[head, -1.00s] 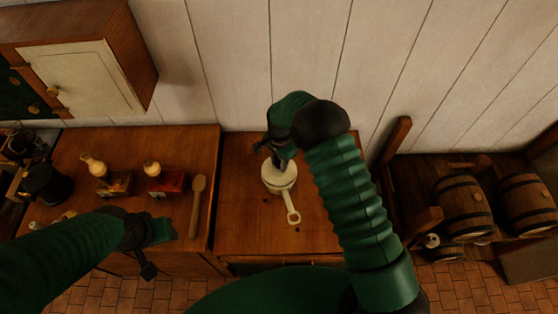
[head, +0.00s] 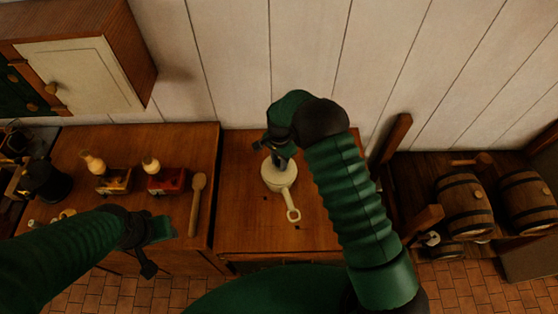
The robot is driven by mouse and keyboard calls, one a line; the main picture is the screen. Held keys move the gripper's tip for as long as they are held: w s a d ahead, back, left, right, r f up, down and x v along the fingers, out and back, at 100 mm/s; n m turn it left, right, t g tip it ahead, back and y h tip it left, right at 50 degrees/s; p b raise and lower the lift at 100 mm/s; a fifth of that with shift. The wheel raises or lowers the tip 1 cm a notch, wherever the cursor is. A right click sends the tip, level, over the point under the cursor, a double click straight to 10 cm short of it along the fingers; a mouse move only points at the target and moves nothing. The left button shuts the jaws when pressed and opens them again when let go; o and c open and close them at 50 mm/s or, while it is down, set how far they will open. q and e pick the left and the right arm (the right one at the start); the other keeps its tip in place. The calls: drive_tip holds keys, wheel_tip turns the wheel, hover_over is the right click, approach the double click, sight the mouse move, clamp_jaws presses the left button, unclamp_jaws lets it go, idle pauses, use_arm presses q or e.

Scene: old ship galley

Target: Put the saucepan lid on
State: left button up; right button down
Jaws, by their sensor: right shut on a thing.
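The cream saucepan (head: 284,188) stands on the right-hand wooden counter, its handle (head: 292,213) pointing toward me. The pale saucepan lid (head: 272,176) shows at the top of the pan, directly under my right gripper (head: 279,160). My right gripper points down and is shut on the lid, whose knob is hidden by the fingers. The lid appears to lie on the pan's rim, though I cannot tell whether it is fully seated. My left gripper (head: 156,245) is over the front of the left counter, holding nothing that I can see; its jaw gap is unclear.
The counter around the pan is clear.

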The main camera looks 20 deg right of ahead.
drive_tip(key=shift+f+b, duration=0.35)
drive_tip(key=shift+f, duration=0.2)
drive_tip(key=c, duration=1)
unclamp_jaws()
drive_tip(key=shift+c, duration=0.2)
drive_tip(key=shift+r, duration=0.1)
wheel_tip(320, 180, up, 17)
drive_tip(key=b, duration=0.3)
drive_tip(key=shift+w, duration=0.15)
drive_tip(key=shift+d+f, duration=0.1)
drive_tip(key=shift+f, duration=0.1)
drive_tip(key=s+d+f+n+t+b, duration=0.1)
drive_tip(key=s+f+n, duration=0.1)
drive_tip(key=s+n, duration=0.4)
drive_tip(key=s+d+f+n+t+b, duration=0.1)
drive_tip(key=s+n, duration=0.5)
drive_tip(key=s, duration=1)
drive_tip(key=shift+d+f+t+b, duration=0.3)
drive_tip(key=shift+d+f+t, duration=0.1)
drive_tip(key=shift+f, duration=0.4)
